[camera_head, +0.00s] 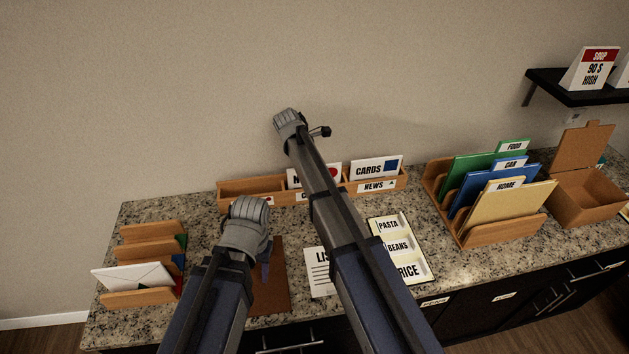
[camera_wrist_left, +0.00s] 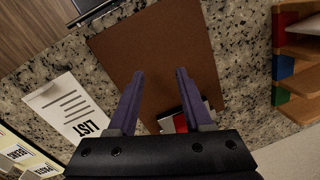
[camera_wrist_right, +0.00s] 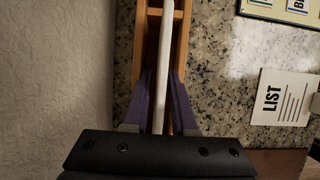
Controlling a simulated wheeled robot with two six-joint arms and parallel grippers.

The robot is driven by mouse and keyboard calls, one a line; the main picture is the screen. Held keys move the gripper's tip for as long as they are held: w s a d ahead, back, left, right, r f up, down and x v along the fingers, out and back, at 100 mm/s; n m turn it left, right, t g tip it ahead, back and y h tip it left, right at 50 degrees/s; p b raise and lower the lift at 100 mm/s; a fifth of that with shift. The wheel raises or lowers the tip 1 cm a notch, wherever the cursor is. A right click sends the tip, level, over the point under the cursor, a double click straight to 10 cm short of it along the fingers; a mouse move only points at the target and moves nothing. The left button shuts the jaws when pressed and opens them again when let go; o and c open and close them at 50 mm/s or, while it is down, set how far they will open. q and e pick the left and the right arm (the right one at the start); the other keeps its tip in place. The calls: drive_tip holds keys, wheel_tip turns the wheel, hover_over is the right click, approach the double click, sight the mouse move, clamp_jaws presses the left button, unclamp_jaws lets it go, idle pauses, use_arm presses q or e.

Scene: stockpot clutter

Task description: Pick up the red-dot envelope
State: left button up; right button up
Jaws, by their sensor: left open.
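A white envelope (camera_head: 133,276) leans in the wooden rack at the left of the head view; no red dot shows on it. A white card with a red round mark (camera_head: 334,171) stands in the long wooden box, partly hidden behind my right arm. My left gripper (camera_wrist_left: 158,74) is open above the brown mat (camera_wrist_left: 155,45). A small red-and-white thing (camera_wrist_left: 181,122) lies low between its fingers, partly hidden. My right gripper (camera_wrist_right: 162,78) has its fingers either side of a white upright panel (camera_wrist_right: 164,50) seen edge-on; whether they grip it is unclear.
The long wooden box (camera_head: 237,188) stands against the wall, with a CARDS sign (camera_head: 376,167). A LIST sheet (camera_head: 319,272) and a PASTA tray (camera_head: 388,225) lie on the granite counter. A folder rack (camera_head: 480,238) and an open brown box (camera_head: 585,195) stand at right.

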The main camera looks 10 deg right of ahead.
drive_tip(key=shift+f, duration=0.2)
idle(0.3)
clamp_jaws()
